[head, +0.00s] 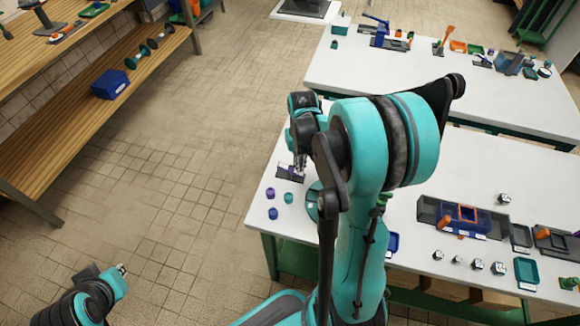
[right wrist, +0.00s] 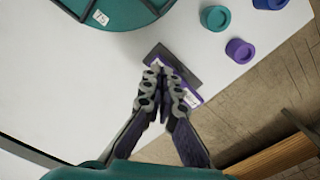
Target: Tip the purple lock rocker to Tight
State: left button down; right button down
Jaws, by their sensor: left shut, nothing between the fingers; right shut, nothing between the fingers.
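The purple lock rocker (right wrist: 191,98) sits on a dark grey base plate (right wrist: 176,60) in the right wrist view. A small white label shows on it, too small to read. The rocker and its plate (head: 286,174) also show near the left edge of the near white table in the head view. My right gripper (right wrist: 166,72) is shut and empty, its fingertips over the rocker and hiding its middle. I cannot tell whether they touch it or which way it is tipped. My left gripper (head: 122,269) is shut and empty, low over the floor, far from the table.
Purple, teal and blue round caps (right wrist: 239,50) lie beside the plate. A round teal dish (right wrist: 110,15) marked 15 is on the other side. Blue and grey fixtures (head: 462,218) and several small blocks stand further right. A wooden shelf (head: 90,100) is at left, with open floor between.

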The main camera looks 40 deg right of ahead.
notch_tip(320, 180, up, 7)
jog(key=p, duration=0.5)
dwell(0.4)
jog(key=s+a+r+n+t, duration=0.2)
jog(key=s+a+r+t, duration=0.1)
jog(key=a, duration=0.6)
jog(key=s+a+r+n+t, duration=0.2)
jog(key=s+a+r+t, duration=0.2)
jog(key=a, duration=0.5)
jog(key=shift+s+a+r+b, duration=0.15)
jog(key=shift+s+r+b, duration=0.2)
jog(key=shift+r, duration=0.95)
